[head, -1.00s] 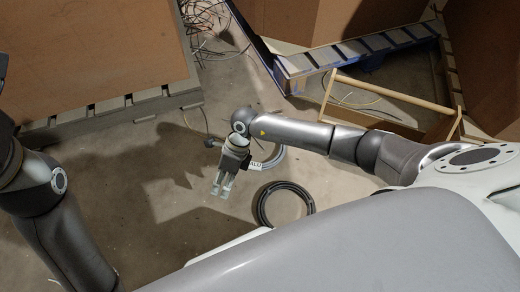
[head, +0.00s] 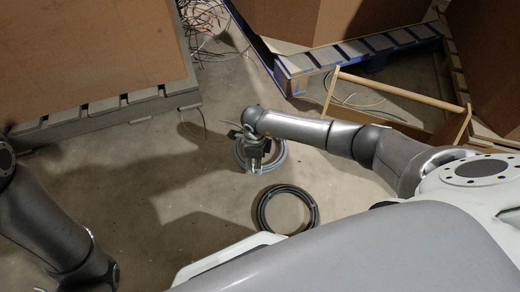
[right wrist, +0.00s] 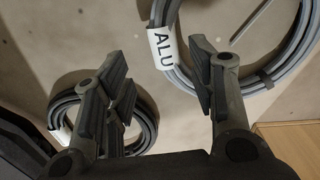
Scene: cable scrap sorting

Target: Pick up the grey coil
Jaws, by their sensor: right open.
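The grey coil (head: 281,153) lies on the floor, partly hidden behind my right gripper (head: 253,168) in the head view. In the right wrist view the grey coil (right wrist: 291,67) is at the upper right, with a white label (right wrist: 162,48) reading "ALU" around its left side. My right gripper (right wrist: 160,85) is open and empty. Its fingers point toward the coil; the label shows between the fingertips, and the right finger overlaps the coil's near edge. I cannot tell the exact height above it. My left arm is at the lower left in the head view; its gripper is out of frame.
A black coil (head: 264,210) lies on the floor just nearer to me; it also shows at left in the right wrist view (right wrist: 148,118). A wooden tote (head: 399,91) stands to the right. Pallets with large brown boxes (head: 90,50) stand around. Loose wires (head: 205,18) lie at the back.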

